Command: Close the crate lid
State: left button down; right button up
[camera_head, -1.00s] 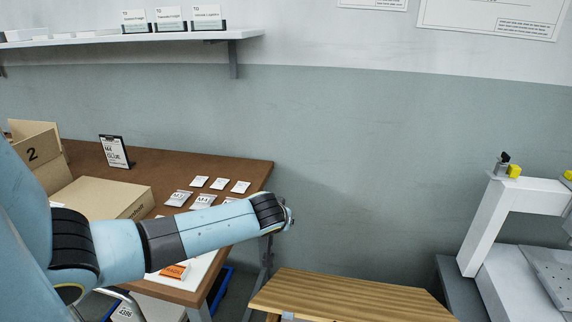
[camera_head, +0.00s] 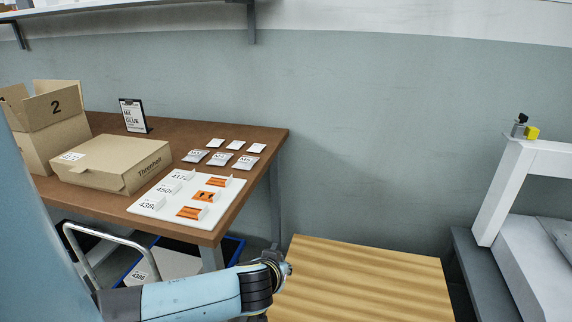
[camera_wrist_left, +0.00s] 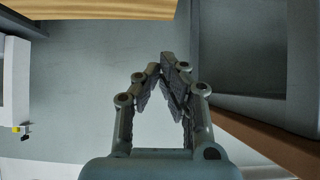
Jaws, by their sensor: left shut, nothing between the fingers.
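No crate lid can be made out for certain. A flat light wooden panel or top (camera_head: 365,285) fills the lower middle of the head view; I cannot tell if it is a lid. It also shows at the top edge of the left wrist view (camera_wrist_left: 90,9). My left arm comes in low from the left, its wrist end beside the panel's left edge. In the left wrist view my left gripper (camera_wrist_left: 163,68) is shut and empty, with only floor and wall behind it. My right gripper is out of view.
A brown table (camera_head: 225,215) at left holds a flat cardboard box (camera_head: 110,165), an open box marked 2 (camera_head: 55,135), packets and a white board (camera_head: 165,217). A blue-rimmed bin (camera_head: 235,250) is under it. A white gantry (camera_head: 505,190) stands at right.

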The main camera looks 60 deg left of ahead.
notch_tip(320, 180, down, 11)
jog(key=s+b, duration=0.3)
jog(key=b, duration=0.6)
pick_arm(q)
jog(key=s+d+f+b, duration=0.2)
jog(key=f+b, duration=0.3)
jog(key=f, duration=0.3)
jog(key=s+d+f+t+y+b, duration=0.1)
jog(key=s+d+f+b, duration=0.1)
jog(key=f+b, duration=0.3)
jog(key=shift+s+d+f+b, duration=0.35)
jog(key=shift+s+f, duration=0.5)
jog(key=shift+f, duration=1.35)
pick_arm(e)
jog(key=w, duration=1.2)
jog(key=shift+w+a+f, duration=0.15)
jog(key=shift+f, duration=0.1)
pick_arm(q)
jog(key=v, duration=1.2)
